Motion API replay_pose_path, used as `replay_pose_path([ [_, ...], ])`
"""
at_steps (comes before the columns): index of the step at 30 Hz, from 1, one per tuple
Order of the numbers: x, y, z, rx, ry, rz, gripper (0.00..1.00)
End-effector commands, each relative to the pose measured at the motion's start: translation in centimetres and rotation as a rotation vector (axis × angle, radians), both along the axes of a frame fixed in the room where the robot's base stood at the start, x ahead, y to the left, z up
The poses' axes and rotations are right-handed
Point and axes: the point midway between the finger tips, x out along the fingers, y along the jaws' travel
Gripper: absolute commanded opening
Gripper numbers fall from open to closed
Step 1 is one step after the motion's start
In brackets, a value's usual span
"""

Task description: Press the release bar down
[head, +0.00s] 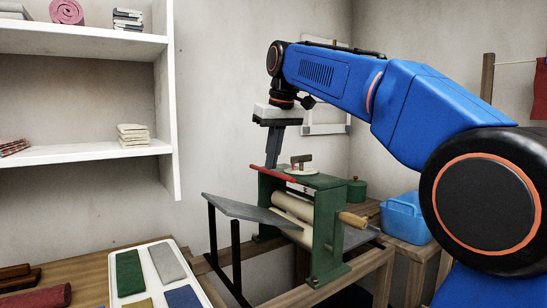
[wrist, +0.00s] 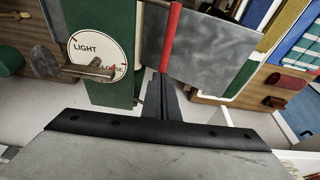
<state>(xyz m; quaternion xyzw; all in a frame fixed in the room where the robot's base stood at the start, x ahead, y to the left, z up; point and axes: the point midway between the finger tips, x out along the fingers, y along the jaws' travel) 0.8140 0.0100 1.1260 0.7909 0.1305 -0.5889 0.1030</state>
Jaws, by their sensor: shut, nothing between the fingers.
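The red release bar (head: 284,175) lies along the top edge of the green wringer frame (head: 327,225). In the wrist view the red bar (wrist: 173,38) runs up from the fingertips, its near part hidden behind them. My gripper (head: 271,166) is shut and empty, pointing down with its fingertips at the bar. In the wrist view my gripper (wrist: 163,78) also meets the bar's line; I cannot tell whether it touches. Cream rollers (head: 295,208) sit inside the frame under the bar.
A grey sloping board (head: 240,207) stands in front.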

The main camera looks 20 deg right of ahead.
Motion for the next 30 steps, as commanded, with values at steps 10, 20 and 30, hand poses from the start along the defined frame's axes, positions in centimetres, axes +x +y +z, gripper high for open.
replay_pose_path([
  [10,-0.5,1.5,-1.2,-0.198,-0.063,0.006,0.0],
  [20,-0.7,2.2,-2.4,-0.37,-0.121,0.002,0.0],
  [30,-0.8,2.4,-3.0,-0.365,-0.118,0.0,0.0],
])
